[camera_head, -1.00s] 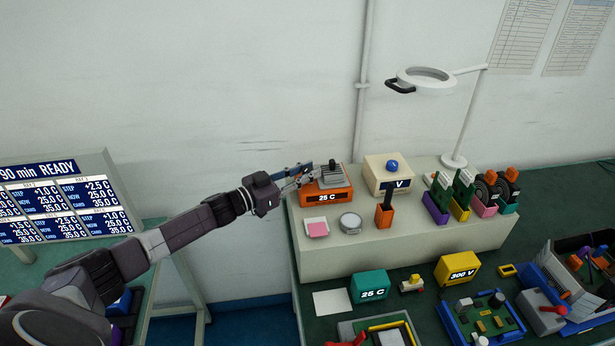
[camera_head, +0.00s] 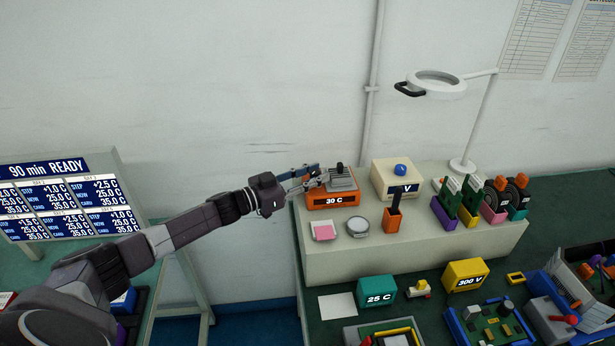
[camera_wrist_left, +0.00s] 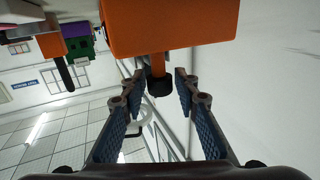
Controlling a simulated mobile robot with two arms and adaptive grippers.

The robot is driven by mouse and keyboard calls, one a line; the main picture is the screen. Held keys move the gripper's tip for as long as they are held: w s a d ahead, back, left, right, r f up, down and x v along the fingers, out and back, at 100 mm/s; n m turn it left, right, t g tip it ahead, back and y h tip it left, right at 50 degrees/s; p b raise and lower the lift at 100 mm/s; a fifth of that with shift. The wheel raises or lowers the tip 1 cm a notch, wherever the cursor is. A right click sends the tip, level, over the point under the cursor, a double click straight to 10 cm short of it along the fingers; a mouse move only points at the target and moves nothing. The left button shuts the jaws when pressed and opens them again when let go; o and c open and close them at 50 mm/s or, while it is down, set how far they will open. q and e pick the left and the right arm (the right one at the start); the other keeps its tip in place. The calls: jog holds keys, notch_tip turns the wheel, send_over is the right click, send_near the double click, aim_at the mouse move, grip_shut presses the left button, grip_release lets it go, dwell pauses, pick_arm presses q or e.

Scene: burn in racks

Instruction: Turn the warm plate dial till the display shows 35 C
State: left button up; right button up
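The warm plate (camera_head: 313,200) is an orange box with a grey plate on top, at the left end of the raised pale shelf. Its display (camera_head: 334,201) reads 30 C. A dark dial (camera_wrist_left: 159,86) on an orange stem sticks out from the orange box in the left wrist view; in the head view my gripper hides it. My left gripper (camera_head: 312,176) is at the left side of the warm plate. In the wrist view its two fingers (camera_wrist_left: 159,88) stand apart on either side of the dial, with visible gaps. My right gripper is in neither view.
A pink pad in a white tray (camera_head: 323,230) and a round grey dish (camera_head: 357,226) lie in front of the warm plate. A cream box (camera_head: 382,183) with a blue knob stands to its right. A board of readouts (camera_head: 65,200) is at the left.

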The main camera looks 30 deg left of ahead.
pick_arm(q)
jog(key=v, duration=1.2)
dwell(0.4)
